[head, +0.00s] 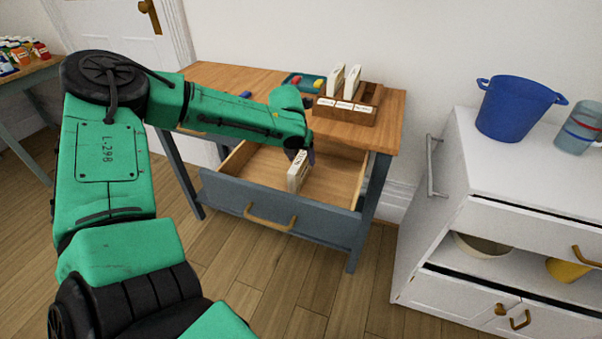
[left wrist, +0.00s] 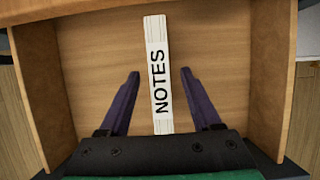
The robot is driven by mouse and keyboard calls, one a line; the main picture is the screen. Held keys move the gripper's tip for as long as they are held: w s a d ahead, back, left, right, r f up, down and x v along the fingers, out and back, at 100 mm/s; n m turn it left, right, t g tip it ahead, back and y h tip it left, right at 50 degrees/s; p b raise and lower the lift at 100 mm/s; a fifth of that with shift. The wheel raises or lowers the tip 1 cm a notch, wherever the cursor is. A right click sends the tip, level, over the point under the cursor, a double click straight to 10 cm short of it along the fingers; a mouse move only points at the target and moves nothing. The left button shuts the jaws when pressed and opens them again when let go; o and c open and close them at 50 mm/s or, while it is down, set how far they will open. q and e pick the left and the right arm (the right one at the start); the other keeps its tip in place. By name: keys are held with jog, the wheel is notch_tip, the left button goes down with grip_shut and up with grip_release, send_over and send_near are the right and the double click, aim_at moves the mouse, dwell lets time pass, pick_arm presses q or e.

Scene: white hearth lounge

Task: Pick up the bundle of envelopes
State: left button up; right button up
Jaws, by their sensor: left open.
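A white bundle of envelopes (head: 297,176) with a label stands on edge in the open drawer of the wooden desk. In the left wrist view the bundle (left wrist: 158,85) is a narrow white strip reading "NOTES". My left gripper (head: 299,155) is over the drawer, right at the bundle's upper part. In the left wrist view its two dark fingers (left wrist: 159,76) are apart, one on each side of the bundle, with a gap on both sides. The bundle's lower end nears my gripper's body. My right gripper is not in view.
On the desk top stand a wooden holder (head: 345,115) with white labelled cards and a teal tray (head: 303,82). A white cabinet (head: 440,215) with a blue bucket (head: 515,108) is at right.

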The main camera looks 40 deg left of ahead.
pick_arm(q)
jog(key=shift+w+f, duration=0.2)
jog(key=shift+f, duration=0.1)
jog(key=shift+s+r, duration=0.1)
jog(key=shift+f, duration=0.3)
grip_shut()
